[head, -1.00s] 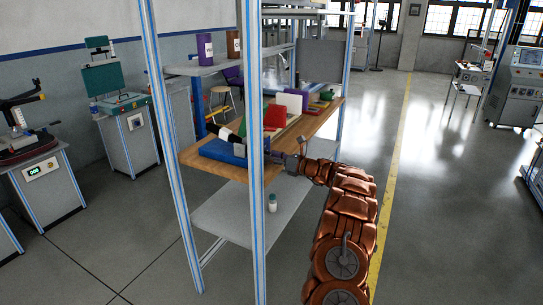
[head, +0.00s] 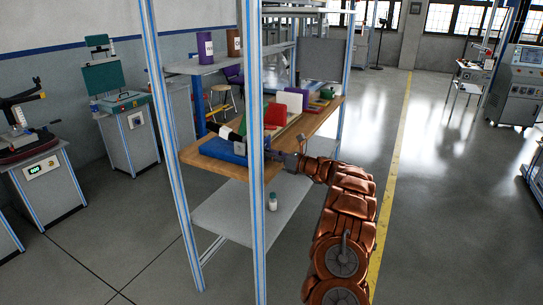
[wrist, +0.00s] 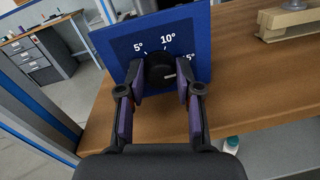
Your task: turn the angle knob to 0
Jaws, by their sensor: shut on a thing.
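The angle knob (wrist: 159,72) is black and round, on an upright blue panel (wrist: 112,48) marked 5°, 10° and 15° in white. Its white pointer line is directed right, close to the 15° mark. No 0 mark shows; the panel's lower left is partly behind my gripper. My gripper (wrist: 161,86) has its two purple-padded fingers on either side of the knob, shut on it. In the head view my gripper (head: 289,161) is at the bench's right edge, beside the blue device (head: 222,150); the knob cannot be made out there.
The wooden bench top (head: 205,169) carries red, white and green items farther back. A metal frame post (head: 254,215) stands in front of it. A small bottle (head: 272,202) is on the lower shelf (head: 235,222). The floor right of my arm is clear.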

